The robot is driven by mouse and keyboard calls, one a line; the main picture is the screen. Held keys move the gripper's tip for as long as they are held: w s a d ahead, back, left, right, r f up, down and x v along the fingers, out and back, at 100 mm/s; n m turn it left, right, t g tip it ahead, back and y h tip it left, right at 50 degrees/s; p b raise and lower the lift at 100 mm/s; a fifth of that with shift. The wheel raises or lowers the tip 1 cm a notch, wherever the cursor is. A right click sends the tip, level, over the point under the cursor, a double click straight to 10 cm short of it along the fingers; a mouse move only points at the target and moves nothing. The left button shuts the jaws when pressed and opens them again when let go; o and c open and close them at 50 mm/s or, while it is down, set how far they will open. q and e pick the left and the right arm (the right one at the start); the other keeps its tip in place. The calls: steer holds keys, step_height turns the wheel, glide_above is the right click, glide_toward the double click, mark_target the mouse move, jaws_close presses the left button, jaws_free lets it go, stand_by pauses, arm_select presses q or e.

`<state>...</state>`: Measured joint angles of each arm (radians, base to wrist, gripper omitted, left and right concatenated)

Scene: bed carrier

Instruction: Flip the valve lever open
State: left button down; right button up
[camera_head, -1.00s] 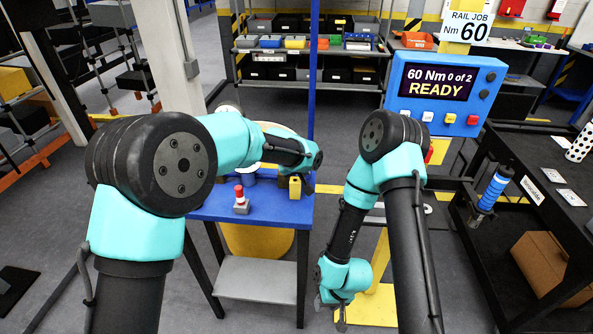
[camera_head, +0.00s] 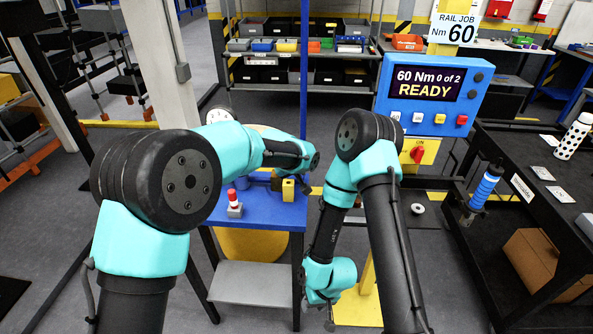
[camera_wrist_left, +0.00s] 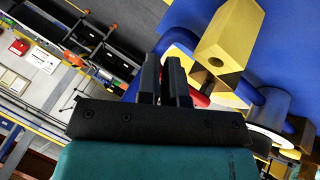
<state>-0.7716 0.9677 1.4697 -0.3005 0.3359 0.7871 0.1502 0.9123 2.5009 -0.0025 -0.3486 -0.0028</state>
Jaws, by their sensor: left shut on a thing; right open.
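In the left wrist view, my left gripper (camera_wrist_left: 166,72) has its two black fingers close together on the red valve lever (camera_wrist_left: 200,98), most of which is hidden behind them. The valve has blue pipe parts (camera_wrist_left: 268,112) and a yellow block (camera_wrist_left: 222,50) close by. In the head view, the yellow block (camera_head: 288,190) stands on the blue table (camera_head: 270,213), and my left arm hides most of the left gripper and the lever. My right gripper (camera_head: 329,318) hangs low, open and empty, in front of the table's right side.
A red and white button post (camera_head: 235,205) stands at the table's left. A blue display (camera_head: 430,92) reads "60 Nm 0 of 2 READY", with a red switch (camera_head: 416,154) below. A black cart (camera_head: 540,185) stands at right. A shelf rack (camera_head: 290,75) stands behind.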

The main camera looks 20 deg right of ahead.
arm_select(q)
steer(key=shift+w, duration=0.25)
steer(key=v, duration=1.7)
steer(key=shift+s+r, duration=0.2)
steer(key=shift+s, duration=0.1)
